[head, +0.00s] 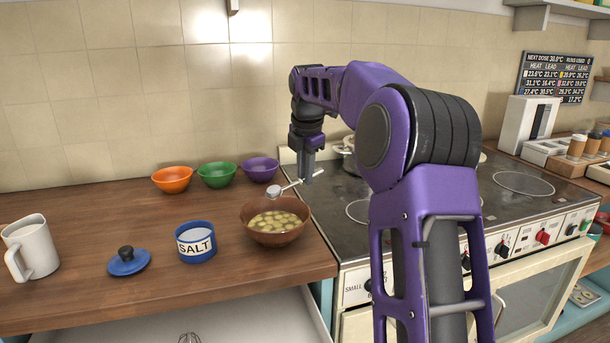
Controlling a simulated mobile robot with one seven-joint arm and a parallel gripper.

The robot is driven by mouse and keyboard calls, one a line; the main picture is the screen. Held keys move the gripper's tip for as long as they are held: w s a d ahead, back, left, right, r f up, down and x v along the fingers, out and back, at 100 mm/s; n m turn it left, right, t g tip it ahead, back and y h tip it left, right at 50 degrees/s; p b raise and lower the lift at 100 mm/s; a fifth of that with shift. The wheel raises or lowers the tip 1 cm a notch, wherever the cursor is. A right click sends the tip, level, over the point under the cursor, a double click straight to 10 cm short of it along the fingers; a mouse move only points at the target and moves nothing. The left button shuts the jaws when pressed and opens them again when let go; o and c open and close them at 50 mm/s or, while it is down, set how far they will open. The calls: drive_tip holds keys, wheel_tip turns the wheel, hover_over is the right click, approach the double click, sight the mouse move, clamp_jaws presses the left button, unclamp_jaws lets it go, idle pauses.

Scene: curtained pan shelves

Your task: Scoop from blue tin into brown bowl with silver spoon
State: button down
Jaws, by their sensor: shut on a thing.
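The blue tin (197,248), labelled SALT, stands open on the wooden counter with white content in it. Its blue lid (128,263) with a black knob lies on the counter to its left. The brown bowl (277,238) stands right of the tin, near the stove, and holds a yellowish food with pieces in it. My gripper (307,178) is shut on the handle of the silver spoon (290,186), above and behind the bowl's right side. The spoon slants down to the left, its head over the bowl's far part. I cannot tell what the spoon's head holds.
Orange (172,181), green (217,176) and purple (260,171) bowls stand in a row behind. A white mug (32,250) is at the far left. A pot (347,160) stands on the stove (330,203). An open drawer (262,314) juts out below the counter.

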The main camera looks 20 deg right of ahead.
drive_tip(key=shift+f+b, duration=0.2)
drive_tip(key=shift+b, duration=0.3)
drive_tip(key=shift+s+d+f+t+b, duration=0.15)
drive_tip(key=shift+t+b, duration=0.25)
drive_tip(key=shift+b, duration=0.55)
drive_tip(key=shift+s+r+t+y, duration=0.15)
drive_tip(key=shift+r+t+y, duration=0.1)
drive_tip(key=shift+t+y, duration=0.5)
drive_tip(key=t, duration=0.3)
drive_tip(key=shift+s+d+f+y, duration=0.1)
drive_tip(key=shift+s+f+y, duration=0.15)
drive_tip(key=shift+y, duration=0.1)
